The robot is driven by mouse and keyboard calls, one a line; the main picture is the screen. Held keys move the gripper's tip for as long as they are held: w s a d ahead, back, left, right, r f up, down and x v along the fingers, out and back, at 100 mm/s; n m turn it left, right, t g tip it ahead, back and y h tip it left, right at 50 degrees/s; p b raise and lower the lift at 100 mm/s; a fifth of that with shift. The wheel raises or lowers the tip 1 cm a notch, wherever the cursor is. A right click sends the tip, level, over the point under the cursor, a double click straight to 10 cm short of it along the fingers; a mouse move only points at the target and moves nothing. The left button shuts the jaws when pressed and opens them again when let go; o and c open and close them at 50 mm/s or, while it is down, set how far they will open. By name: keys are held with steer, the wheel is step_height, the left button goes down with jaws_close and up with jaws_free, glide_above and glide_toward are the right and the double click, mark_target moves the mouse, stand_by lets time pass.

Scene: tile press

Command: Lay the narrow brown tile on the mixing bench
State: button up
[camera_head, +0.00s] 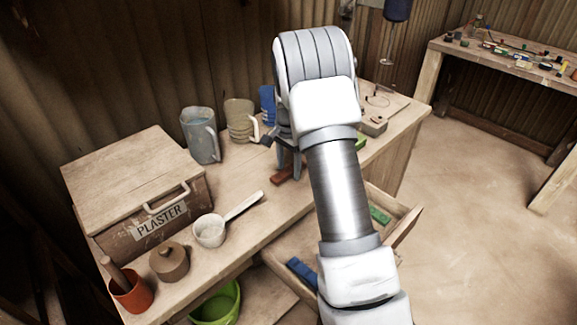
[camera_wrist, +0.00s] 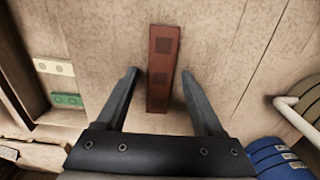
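The narrow brown tile (camera_wrist: 161,68), reddish-brown with darker squares along it, lies flat on the wooden bench (camera_head: 262,205) that carries the plaster box. In the head view the tile (camera_head: 284,177) shows below my gripper, partly hidden by it. My gripper (camera_head: 288,168) points down over the bench. In the wrist view its two fingers (camera_wrist: 163,85) are wide apart, one on each side of the tile's near part, with a gap on both sides. Nothing is held.
A blue-grey jug (camera_head: 200,135), a beige mug (camera_head: 240,120) and blue items (camera_head: 267,103) stand behind the tile. A scoop (camera_head: 211,231) and plaster box (camera_head: 135,190) are left. An open drawer holds blue (camera_head: 302,273) and green (camera_head: 380,215) tiles. Another workbench (camera_head: 500,62) is at right.

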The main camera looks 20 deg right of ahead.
mark_target(288, 170)
steer(key=s+a+r+n+t+p, duration=0.1)
steer(key=s+r, duration=0.2)
steer(key=r, duration=0.7)
steer(key=s+a+r+n+p, duration=0.1)
steer(key=s+a+r, duration=0.1)
steer(key=r, duration=0.7)
steer(key=s+a+r+n+t, duration=0.2)
steer(key=s+a+r+n, duration=0.2)
steer(key=s+r, duration=0.4)
steer(key=s+a+f+n+t, duration=0.1)
steer(key=s+a+n, duration=0.1)
steer(key=s, duration=0.7)
steer(key=s+a+f+n+t, duration=0.1)
steer(key=s+n, duration=0.4)
steer(key=s, duration=0.5)
steer(key=shift+a+f+n+t, duration=0.15)
steer(key=shift+a+n+t, duration=0.15)
steer(key=shift+a, duration=0.45)
steer(key=shift+s, duration=0.15)
